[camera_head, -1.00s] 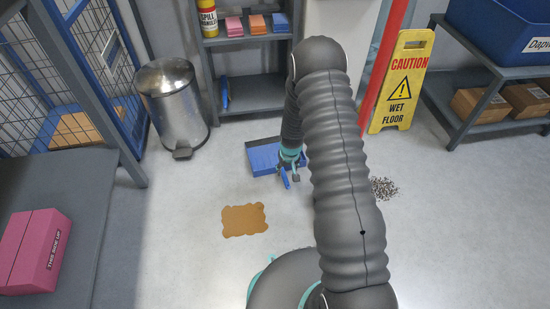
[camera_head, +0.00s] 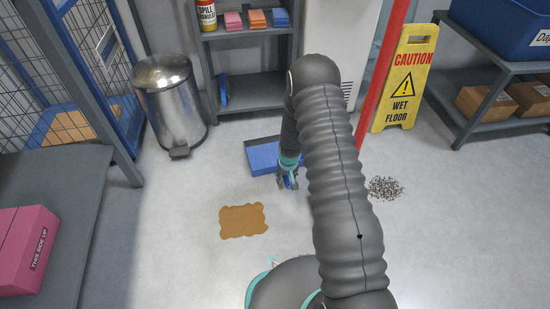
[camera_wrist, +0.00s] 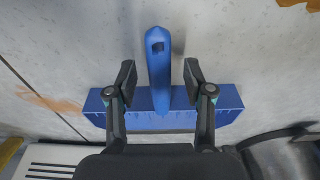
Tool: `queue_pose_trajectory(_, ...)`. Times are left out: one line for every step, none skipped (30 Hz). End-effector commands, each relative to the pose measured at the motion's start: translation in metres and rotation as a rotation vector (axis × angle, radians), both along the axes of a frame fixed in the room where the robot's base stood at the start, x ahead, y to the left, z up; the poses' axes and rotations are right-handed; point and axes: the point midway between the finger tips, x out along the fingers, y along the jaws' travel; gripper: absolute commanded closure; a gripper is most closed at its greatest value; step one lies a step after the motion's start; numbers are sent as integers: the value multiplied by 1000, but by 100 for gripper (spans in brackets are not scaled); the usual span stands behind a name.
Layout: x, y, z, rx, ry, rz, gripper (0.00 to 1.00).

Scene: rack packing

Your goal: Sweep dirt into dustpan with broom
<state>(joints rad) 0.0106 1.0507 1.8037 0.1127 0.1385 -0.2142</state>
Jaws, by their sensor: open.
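The blue dustpan (camera_head: 262,154) lies on the floor near the foot of the shelf. In the wrist view, its handle (camera_wrist: 158,62) stands between the two open fingers of my gripper (camera_wrist: 158,85), with a gap on each side. In the head view, my gripper (camera_head: 288,182) is low at the dustpan's near side, and my arm hides part of the pan. The dirt (camera_head: 384,188), a speckled pile, lies on the floor to the right of my arm. A blue object on the lower shelf (camera_head: 223,90) may be the broom; I cannot tell.
A brown spill (camera_head: 243,221) is on the floor at left of my arm. A metal bin (camera_head: 170,100) stands behind it. A yellow wet floor sign (camera_head: 406,82) stands behind the dirt. A grey table with a pink box (camera_head: 22,250) is at left. Floor around the dirt is clear.

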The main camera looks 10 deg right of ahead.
Motion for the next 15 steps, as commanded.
queue_pose_trajectory(0,0,0,0,0,0,48)
queue_pose_trajectory(0,0,0,0,0,0,48)
queue_pose_trajectory(0,0,0,0,0,0,48)
queue_pose_trajectory(0,0,0,0,0,0,55)
queue_pose_trajectory(0,0,0,0,0,0,63)
queue_pose_trajectory(0,0,0,0,0,0,73)
queue_pose_trajectory(0,0,0,0,0,0,80)
queue_pose_trajectory(0,0,0,0,0,0,88)
queue_pose_trajectory(0,0,0,0,0,0,98)
queue_pose_trajectory(0,0,0,0,0,0,100)
queue_pose_trajectory(0,0,0,0,0,0,100)
queue_pose_trajectory(0,0,0,0,0,0,100)
queue_pose_trajectory(0,0,0,0,0,0,100)
queue_pose_trajectory(0,0,0,0,0,0,100)
queue_pose_trajectory(0,0,1,0,-1,0,100)
